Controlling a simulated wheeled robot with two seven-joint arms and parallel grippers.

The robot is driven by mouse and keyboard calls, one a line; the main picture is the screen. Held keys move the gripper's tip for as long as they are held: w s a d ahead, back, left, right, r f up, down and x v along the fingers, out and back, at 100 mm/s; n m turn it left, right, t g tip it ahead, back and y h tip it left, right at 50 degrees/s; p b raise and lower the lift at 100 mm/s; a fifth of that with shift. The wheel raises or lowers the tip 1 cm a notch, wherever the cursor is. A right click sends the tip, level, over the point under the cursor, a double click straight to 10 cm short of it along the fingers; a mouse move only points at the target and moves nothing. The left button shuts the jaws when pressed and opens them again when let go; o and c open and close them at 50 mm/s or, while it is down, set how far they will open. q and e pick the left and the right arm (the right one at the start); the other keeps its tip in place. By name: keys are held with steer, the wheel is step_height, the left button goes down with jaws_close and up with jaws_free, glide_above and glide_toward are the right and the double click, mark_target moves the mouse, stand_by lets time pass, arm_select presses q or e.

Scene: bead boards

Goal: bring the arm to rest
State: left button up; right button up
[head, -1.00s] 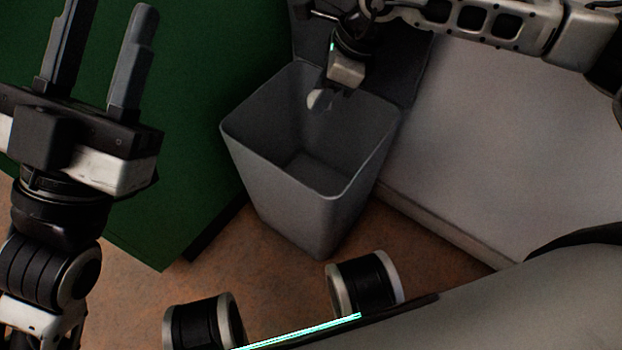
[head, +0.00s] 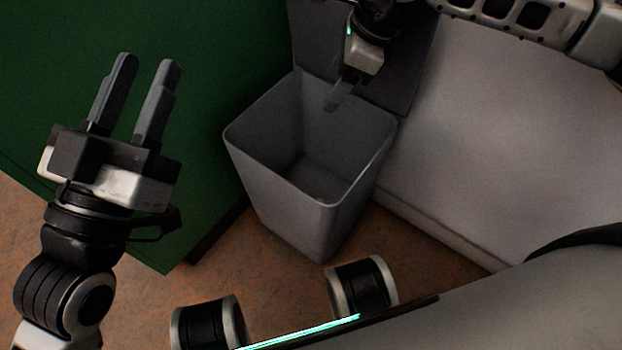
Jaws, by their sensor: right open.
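My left gripper (head: 146,64) is at the left, fingers pointing up in the picture. Its two fingers stand apart with nothing between them. My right gripper (head: 335,101) reaches down from the top over the mouth of a grey bin (head: 275,195). It is open and I see nothing held in it; one finger partly hides the other. The bin is open at the top. Its inside is dark and I make out nothing in it.
A green block-like surface (head: 200,130) stands left of the bin. A white surface (head: 500,140) lies to the right. A dark grey panel (head: 408,65) rises behind the bin. The brown floor (head: 250,250) shows in front.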

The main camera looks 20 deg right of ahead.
arm_select(q)
steer(key=shift+f+n+g+y, duration=0.3)
steer(key=shift+f+n+y, duration=0.1)
steer(key=shift+f+n, duration=0.25)
arm_select(e)
steer(key=shift+v, duration=0.95)
